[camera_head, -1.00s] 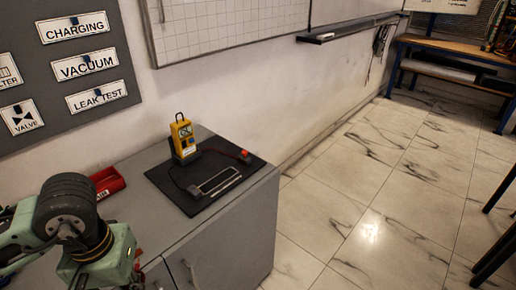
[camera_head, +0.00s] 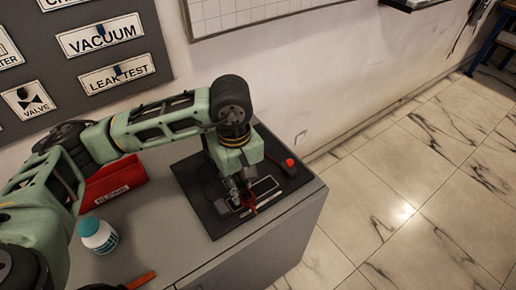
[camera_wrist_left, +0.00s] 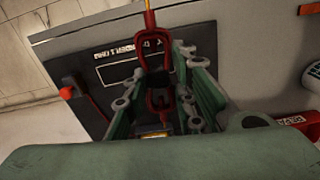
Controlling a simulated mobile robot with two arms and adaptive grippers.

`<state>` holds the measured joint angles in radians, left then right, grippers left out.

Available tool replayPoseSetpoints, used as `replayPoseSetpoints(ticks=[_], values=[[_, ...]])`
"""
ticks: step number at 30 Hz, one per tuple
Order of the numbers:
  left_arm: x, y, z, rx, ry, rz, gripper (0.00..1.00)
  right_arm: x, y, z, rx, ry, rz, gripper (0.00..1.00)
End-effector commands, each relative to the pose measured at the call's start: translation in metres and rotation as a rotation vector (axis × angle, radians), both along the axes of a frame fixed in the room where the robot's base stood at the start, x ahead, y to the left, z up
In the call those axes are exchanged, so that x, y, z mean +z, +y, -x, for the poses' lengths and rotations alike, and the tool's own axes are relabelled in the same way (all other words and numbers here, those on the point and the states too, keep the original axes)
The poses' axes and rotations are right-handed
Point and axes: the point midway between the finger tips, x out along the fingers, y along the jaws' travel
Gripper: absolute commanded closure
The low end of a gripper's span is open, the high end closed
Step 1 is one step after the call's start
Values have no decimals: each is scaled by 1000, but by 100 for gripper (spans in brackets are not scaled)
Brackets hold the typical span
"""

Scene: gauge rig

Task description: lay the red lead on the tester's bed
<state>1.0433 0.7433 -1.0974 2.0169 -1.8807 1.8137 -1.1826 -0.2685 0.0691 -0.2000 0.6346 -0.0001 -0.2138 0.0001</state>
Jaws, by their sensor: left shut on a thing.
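My left gripper (camera_head: 243,198) is over the black tester board (camera_head: 217,222) on the grey cabinet. It is shut on the red lead (camera_head: 249,204), which also shows as a red loop with a yellow end between the fingers in the left wrist view (camera_wrist_left: 157,48). The bed, a pale-edged rectangular frame (camera_head: 266,187), lies right beside the gripper in the head view. In the wrist view the bed (camera_wrist_left: 118,73) is just beyond the lead. I cannot tell whether the lead touches it. The arm hides the yellow meter. My right gripper is not in view.
A red button (camera_head: 290,164) stands at the board's far right corner. The cabinet's right edge is close to the board.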

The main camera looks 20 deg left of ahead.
Motion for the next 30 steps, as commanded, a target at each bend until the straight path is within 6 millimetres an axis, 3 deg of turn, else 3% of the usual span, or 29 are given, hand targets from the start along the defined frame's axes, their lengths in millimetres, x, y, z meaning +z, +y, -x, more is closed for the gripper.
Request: replayPoseSetpoints(ticks=[1,4,9,13,16,19,22,30], values=[[9,-4,-8,124,6,-1,100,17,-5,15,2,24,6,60],[9,-9,-24,396,4,-4,100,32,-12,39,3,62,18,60],[6,-15,-48,858,6,-10,100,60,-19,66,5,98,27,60],[1,-19,-63,1183,4,-13,100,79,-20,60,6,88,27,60],[-4,-20,-70,1386,3,-16,100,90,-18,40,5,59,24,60],[-9,-20,-75,1532,2,-16,100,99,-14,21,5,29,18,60],[-12,-21,-78,1622,2,-16,100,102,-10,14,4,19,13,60],[-23,-21,-79,1667,0,-15,100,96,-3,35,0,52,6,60]])
